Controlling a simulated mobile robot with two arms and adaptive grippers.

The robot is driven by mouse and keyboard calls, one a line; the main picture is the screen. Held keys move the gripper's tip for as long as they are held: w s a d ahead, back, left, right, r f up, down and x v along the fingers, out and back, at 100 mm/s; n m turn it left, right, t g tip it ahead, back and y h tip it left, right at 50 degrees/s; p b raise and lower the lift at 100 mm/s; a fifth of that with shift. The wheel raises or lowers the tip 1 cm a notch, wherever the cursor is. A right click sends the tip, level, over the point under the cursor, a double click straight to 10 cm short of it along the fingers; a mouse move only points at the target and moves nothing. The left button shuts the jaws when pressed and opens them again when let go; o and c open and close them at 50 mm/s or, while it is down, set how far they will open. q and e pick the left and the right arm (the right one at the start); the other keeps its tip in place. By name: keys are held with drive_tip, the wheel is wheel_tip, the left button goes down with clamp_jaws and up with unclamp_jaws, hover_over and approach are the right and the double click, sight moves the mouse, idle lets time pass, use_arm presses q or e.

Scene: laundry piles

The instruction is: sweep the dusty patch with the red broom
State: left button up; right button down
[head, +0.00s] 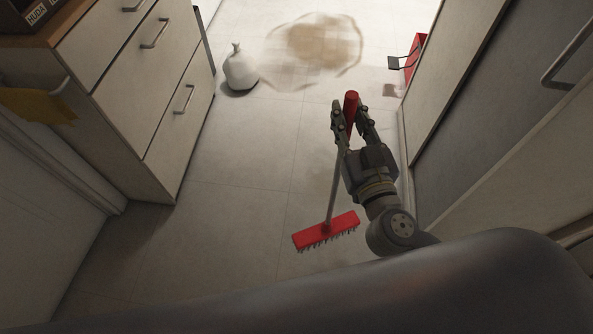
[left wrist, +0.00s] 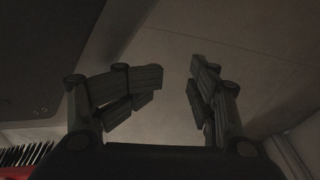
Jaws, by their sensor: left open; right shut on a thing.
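The red broom (head: 326,231) shows in the head view, its red head with dark bristles low near the floor, its grey stick rising to a red handle end. My right gripper (head: 352,112) is shut on the broom near the red handle end. The dusty patch (head: 318,45) is a brown smudge with a pale swirled rim on the floor at the top of the head view, well beyond the broom head. My left gripper (left wrist: 166,85) is open and empty in the left wrist view. Red with dark bristles (left wrist: 22,160) shows at that view's lower left edge.
A white tied bag (head: 240,68) stands on the floor left of the dusty patch. A red dustpan-like item (head: 413,58) leans by the right cabinet. Drawers (head: 135,75) line the left and cabinets (head: 490,110) the right. The tiled floor between is clear.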

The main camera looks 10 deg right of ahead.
wheel_tip(320, 180, up, 2)
drive_tip(key=shift+r+p, duration=0.1)
drive_tip(key=shift+p, duration=1.15)
use_arm(q)
drive_tip(key=s+a+f, duration=0.2)
drive_tip(key=s, duration=0.9)
use_arm(e)
drive_tip(key=shift+r+p, duration=0.3)
drive_tip(key=shift+p, duration=0.05)
use_arm(q)
wheel_tip(320, 180, up, 15)
drive_tip(key=w+p, duration=0.1)
drive_tip(key=p, duration=1.4)
drive_tip(key=shift+d+g, duration=0.15)
drive_tip(key=shift+g, duration=0.25)
use_arm(e)
wheel_tip(320, 180, up, 11)
drive_tip(key=shift+f, duration=0.1)
use_arm(q)
drive_tip(key=shift+r, duration=0.1)
